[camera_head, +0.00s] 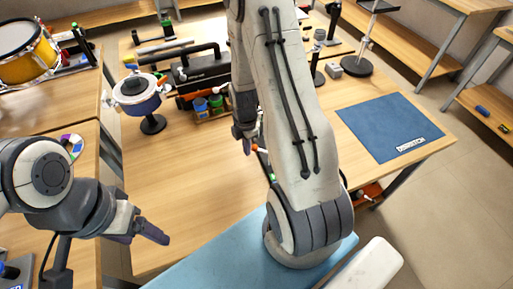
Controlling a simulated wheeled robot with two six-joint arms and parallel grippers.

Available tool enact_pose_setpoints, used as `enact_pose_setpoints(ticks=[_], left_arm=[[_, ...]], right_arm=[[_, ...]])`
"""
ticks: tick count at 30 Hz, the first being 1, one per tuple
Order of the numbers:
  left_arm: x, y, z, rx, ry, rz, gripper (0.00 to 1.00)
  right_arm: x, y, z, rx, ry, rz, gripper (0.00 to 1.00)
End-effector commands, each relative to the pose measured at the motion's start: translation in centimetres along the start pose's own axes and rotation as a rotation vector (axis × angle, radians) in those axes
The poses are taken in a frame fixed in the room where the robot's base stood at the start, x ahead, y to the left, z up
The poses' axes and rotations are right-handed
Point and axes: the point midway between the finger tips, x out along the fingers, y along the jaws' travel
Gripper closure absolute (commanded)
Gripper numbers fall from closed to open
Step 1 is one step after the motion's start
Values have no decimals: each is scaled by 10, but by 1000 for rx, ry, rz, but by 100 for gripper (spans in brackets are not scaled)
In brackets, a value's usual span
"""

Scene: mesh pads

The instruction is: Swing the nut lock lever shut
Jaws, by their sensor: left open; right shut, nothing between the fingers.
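I cannot tell for sure which part is the nut lock lever. A small orange-tipped piece (259,149) shows right beside my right gripper (246,138), and my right arm hides what it belongs to. My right gripper points down over the middle of the table and is shut with nothing in it; whether it touches the orange tip I cannot tell. A round blue device on a stand (138,103) stands at the left of the table, with a small orange and white part at its right side. My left gripper (150,232) is open and empty at the lower left, apart from these things.
A black toolbox (200,72) with small coloured jars (208,104) in front stands at the back. A blue mat (388,127) lies on the right. A yellow drum (28,52) is on the left bench. The wooden table's front left (185,190) is clear.

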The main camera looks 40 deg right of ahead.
Motion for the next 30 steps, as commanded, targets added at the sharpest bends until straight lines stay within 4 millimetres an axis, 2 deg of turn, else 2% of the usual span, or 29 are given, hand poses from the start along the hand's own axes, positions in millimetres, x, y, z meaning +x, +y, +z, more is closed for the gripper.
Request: enact_pose_setpoints(ticks=[14, 23, 30], left_arm=[[-2, 0, 0, 0, 0, 0, 26], [-3, 0, 0, 0, 0, 0, 26], [-3, 0, 0, 0, 0, 0, 26]], right_arm=[[0, 1, 13, 1, 0, -1, 100], [0, 8, 32, 2, 0, -1, 100], [0, 8, 32, 1, 0, -1, 100]])
